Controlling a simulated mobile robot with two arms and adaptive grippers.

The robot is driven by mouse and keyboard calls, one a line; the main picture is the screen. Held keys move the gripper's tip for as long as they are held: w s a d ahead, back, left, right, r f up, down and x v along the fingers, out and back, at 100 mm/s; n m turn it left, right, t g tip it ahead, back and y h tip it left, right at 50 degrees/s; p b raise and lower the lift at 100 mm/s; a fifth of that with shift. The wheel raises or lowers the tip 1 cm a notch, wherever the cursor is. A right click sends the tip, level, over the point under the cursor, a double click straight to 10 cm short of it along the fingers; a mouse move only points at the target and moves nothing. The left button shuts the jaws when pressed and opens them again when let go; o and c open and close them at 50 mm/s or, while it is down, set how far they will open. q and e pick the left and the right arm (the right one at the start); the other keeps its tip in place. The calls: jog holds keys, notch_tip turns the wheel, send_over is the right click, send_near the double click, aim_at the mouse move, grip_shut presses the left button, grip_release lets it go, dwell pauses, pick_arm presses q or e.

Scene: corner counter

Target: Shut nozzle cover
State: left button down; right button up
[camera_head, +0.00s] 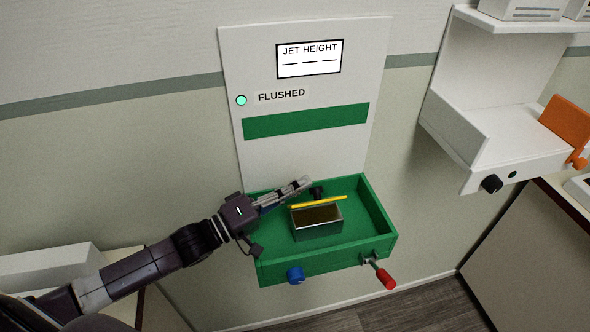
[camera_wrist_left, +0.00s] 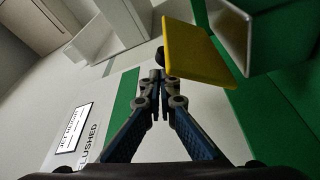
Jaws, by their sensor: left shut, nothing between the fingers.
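The yellow cover (camera_head: 319,202) shows edge-on as a thin strip along the back of an open metal box (camera_head: 318,228). In the left wrist view the yellow cover (camera_wrist_left: 193,52) is a flat plate standing away from the metal box (camera_wrist_left: 232,35). My left gripper (camera_head: 306,181) is shut and empty, behind the cover on its wall side. In the left wrist view the fingertips (camera_wrist_left: 157,78) are close to the cover's edge; I cannot tell whether they touch it. A black knob-like part (camera_head: 317,192) is beside the fingertips. My right gripper is out of view.
The green tray (camera_head: 378,212) surrounds the box, with a blue knob (camera_head: 295,275) and a red-handled lever (camera_head: 386,278) on its front. The white panel (camera_head: 300,155) rises behind. A white unit with an orange flap (camera_head: 566,122) hangs at right.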

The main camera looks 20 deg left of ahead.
pick_arm(q)
jog(key=shift+s+d, duration=0.15)
jog(key=shift+f, duration=0.1)
dwell(0.4)
